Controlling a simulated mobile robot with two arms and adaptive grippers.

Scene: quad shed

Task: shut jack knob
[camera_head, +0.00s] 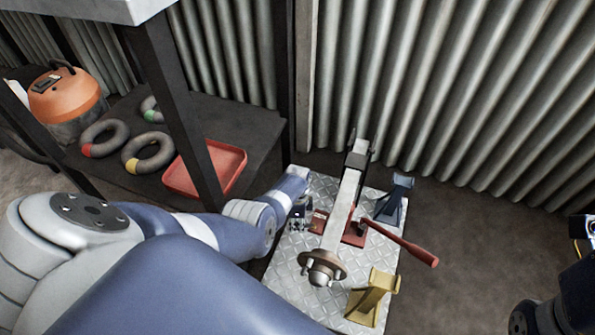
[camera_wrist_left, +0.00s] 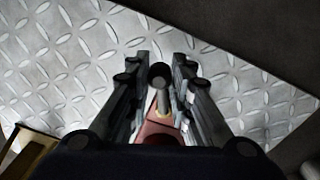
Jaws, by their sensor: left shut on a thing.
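The red jack (camera_head: 355,236) stands on a diamond-plate board under a grey axle beam, its red handle (camera_head: 405,245) reaching right. In the left wrist view its red body (camera_wrist_left: 158,130) leads to a small metal stem and a round dark jack knob (camera_wrist_left: 160,75). My left gripper (camera_head: 305,213) is at the jack's left end, low over the plate. In the left wrist view its two fingers (camera_wrist_left: 160,85) stand either side of the knob and are shut on it. The knob is hidden in the head view. Dark parts of my right arm show at the lower right edge; its fingertips are unclear.
The diamond-plate board (camera_head: 290,265) also carries a blue-grey stand (camera_head: 393,200) and a yellow stand (camera_head: 371,297). A hub (camera_head: 323,268) ends the beam. A shelf at left holds a red tray (camera_head: 205,170), rings (camera_head: 148,152) and an orange canister (camera_head: 62,95). Corrugated wall stands behind.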

